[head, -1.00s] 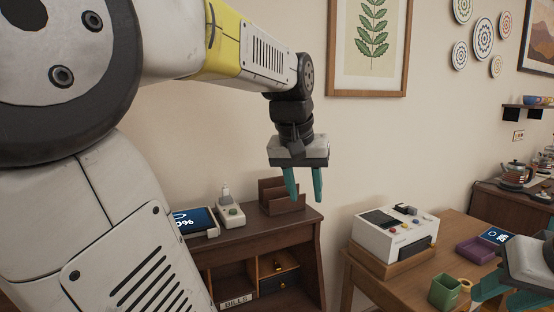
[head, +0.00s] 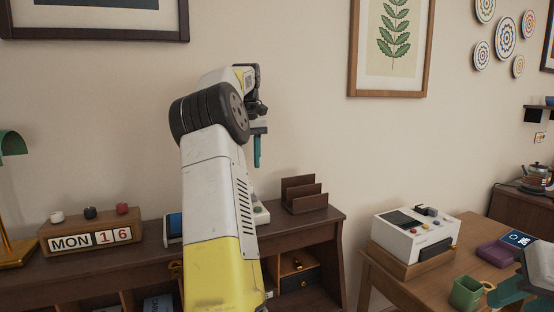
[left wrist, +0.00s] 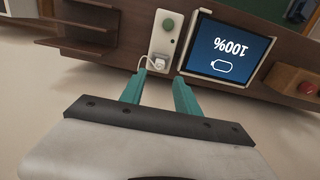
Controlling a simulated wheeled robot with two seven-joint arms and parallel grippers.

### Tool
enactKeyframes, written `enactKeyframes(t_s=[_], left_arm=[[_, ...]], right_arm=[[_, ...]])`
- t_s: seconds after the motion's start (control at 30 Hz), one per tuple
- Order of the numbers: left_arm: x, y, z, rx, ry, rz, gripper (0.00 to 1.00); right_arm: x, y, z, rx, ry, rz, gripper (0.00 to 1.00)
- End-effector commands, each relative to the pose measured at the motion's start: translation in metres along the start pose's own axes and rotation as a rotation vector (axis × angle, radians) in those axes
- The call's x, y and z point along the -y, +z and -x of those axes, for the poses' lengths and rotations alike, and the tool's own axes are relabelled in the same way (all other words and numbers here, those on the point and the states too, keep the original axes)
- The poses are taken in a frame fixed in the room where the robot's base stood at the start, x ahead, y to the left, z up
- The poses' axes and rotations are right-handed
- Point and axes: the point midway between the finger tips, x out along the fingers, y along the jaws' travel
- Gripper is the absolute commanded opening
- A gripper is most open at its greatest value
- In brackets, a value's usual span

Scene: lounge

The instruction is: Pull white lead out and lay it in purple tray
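The white lead (left wrist: 147,62) shows in the left wrist view as a short cable with a white plug at the lower end of a pale box with a green button (left wrist: 167,27). In the head view, the box (head: 262,214) is mostly behind my left arm and the lead is hidden. My left gripper (left wrist: 160,92) is open and empty, its teal fingers apart below the plug, not touching it. It shows above the desk in the head view (head: 257,150). The purple tray (head: 494,254) lies on the right table. My right gripper (head: 522,296), cut by the frame edge, looks open.
A tablet reading 100% (left wrist: 227,47) stands beside the box. A brown letter rack (head: 304,195) and a calendar block (head: 90,232) stand on the desk. The right table holds a white device (head: 412,235), a green cup (head: 465,292) and a blue-screened device (head: 518,239) by the tray.

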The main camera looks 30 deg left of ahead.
Motion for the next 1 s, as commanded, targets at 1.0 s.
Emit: enactKeyframes(t_s=[1.0], left_arm=[[-0.001, 0.001, -0.086, -0.001, 0.000, -0.002, 0.38]], right_arm=[[0.000, 0.000, 0.000, 0.000, 0.000, 0.000, 0.38]])
